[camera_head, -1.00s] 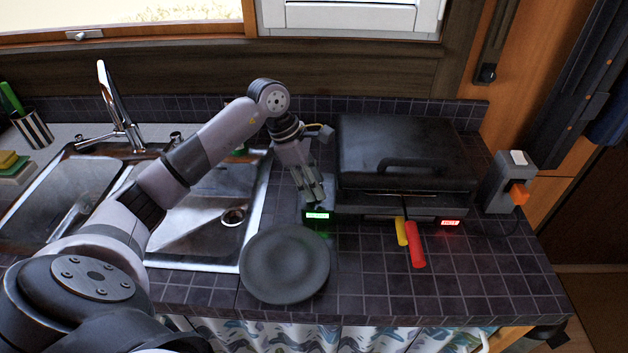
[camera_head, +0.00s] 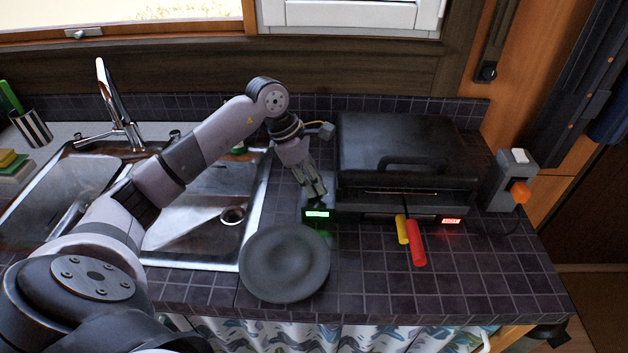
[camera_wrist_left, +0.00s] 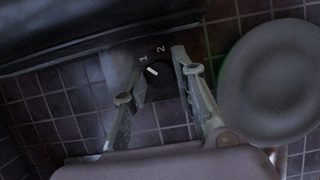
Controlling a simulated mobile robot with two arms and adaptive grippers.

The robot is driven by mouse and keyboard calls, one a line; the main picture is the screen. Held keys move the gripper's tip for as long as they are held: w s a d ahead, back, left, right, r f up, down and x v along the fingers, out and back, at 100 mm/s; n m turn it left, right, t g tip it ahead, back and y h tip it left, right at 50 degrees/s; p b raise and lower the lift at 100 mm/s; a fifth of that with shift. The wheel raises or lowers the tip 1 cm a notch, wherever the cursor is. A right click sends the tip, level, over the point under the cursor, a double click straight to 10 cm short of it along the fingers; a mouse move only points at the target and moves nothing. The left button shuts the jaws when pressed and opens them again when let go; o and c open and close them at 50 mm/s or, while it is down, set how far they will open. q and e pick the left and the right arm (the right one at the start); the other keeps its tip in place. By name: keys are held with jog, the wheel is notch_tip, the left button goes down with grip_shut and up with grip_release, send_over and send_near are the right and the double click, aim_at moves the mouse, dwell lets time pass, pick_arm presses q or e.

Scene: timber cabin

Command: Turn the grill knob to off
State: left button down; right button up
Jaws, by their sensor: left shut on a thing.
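The black grill (camera_head: 405,150) stands on the tiled counter with its lid down. A green-lit display (camera_head: 317,214) is at its front left corner and a red-lit one (camera_head: 451,221) at its front right. My left gripper (camera_head: 319,197) reaches down at the grill's left front corner. In the left wrist view, its two fingers (camera_wrist_left: 157,72) are shut on the dark grill knob (camera_wrist_left: 158,88), one on each side. The knob's white mark points close to the "1", with "2" to its right. The fingers partly hide the knob. My right gripper is not in view.
A dark round plate (camera_head: 285,263) lies just in front of my left gripper. Yellow (camera_head: 402,230) and red (camera_head: 417,256) handles stick out from the grill's front. The steel sink (camera_head: 195,225) is left; a grey box with an orange part (camera_head: 519,191) is right.

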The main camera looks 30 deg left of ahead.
pick_arm(q)
jog(key=n+b, duration=0.1)
jog(key=n, duration=0.1)
jog(key=n+t+y+b, duration=0.1)
jog(key=n+b, duration=0.1)
jog(key=n, duration=0.1)
jog(key=shift+t, duration=0.3)
jog(key=shift+s+d+r+n+t+y+b, duration=0.15)
jog(key=shift+n+y+b, duration=0.3)
jog(key=shift+n, duration=0.55)
jog(key=shift+w+f+n+t+y+b, duration=0.15)
jog(key=shift+n+y+b, duration=0.25)
jog(key=shift+n, duration=0.6)
jog(key=shift+s+r, duration=0.1)
jog(key=c, duration=1.3)
grip_release()
